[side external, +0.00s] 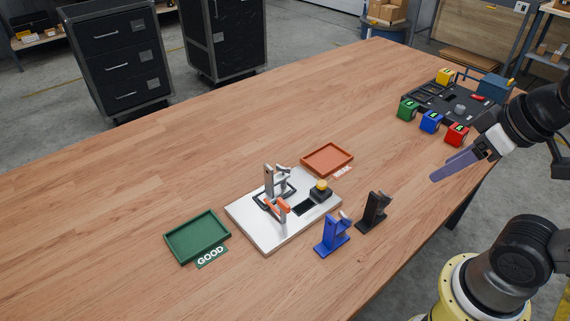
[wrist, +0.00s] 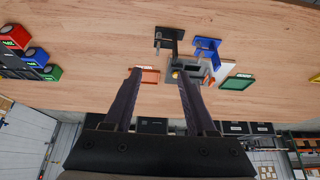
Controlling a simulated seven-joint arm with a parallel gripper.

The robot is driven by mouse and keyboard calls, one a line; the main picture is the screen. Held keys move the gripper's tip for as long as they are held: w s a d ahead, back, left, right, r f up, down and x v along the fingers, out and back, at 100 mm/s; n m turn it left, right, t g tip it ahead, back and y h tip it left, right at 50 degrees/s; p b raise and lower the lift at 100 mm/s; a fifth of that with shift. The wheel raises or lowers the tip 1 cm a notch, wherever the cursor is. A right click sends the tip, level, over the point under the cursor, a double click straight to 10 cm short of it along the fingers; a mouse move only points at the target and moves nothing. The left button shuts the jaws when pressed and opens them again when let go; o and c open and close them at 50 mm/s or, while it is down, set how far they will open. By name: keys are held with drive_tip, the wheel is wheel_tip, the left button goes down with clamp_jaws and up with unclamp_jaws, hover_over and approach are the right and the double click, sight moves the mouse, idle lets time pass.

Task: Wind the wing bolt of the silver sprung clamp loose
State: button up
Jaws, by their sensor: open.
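A silver-grey clamp with orange grips (side external: 269,182) stands upright on a white plate (side external: 245,218) in the side external view. Its wing bolt is too small to tell. In the wrist view the clamp is partly hidden behind a finger. A blue clamp-like stand (side external: 331,234) and a black one (side external: 374,212) stand on the table at the plate's right; they also show in the wrist view, blue (wrist: 207,47) and black (wrist: 167,40). My gripper (side external: 446,169) is open and empty, well to the right of the clamp and above the table's edge. Its fingers (wrist: 159,75) are spread.
A green tray (side external: 170,240) labelled GOOD lies left of the plate. An orange tray (side external: 306,160) lies behind it. A black-and-yellow button box (side external: 320,193) sits on the plate. Green, blue and red blocks (side external: 431,122) stand by a dark tray (side external: 475,112) at the far right. The left table is clear.

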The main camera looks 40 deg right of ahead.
drive_tip(key=shift+o, duration=1)
drive_tip(key=shift+s+m, duration=0.1)
drive_tip(key=shift+m, duration=0.2)
drive_tip(key=w+a+r+m+g, duration=0.2)
drive_tip(key=w+a+r+m, duration=0.1)
drive_tip(key=w+r+m, duration=1)
drive_tip(key=n+g, duration=0.2)
drive_tip(key=g, duration=0.2)
hover_over(283, 168)
wheel_tip(283, 168, down, 12)
wheel_tip(283, 168, down, 13)
drive_tip(key=shift+w+d+f, duration=0.1)
drive_tip(key=shift+d+f, duration=0.05)
clamp_jaws()
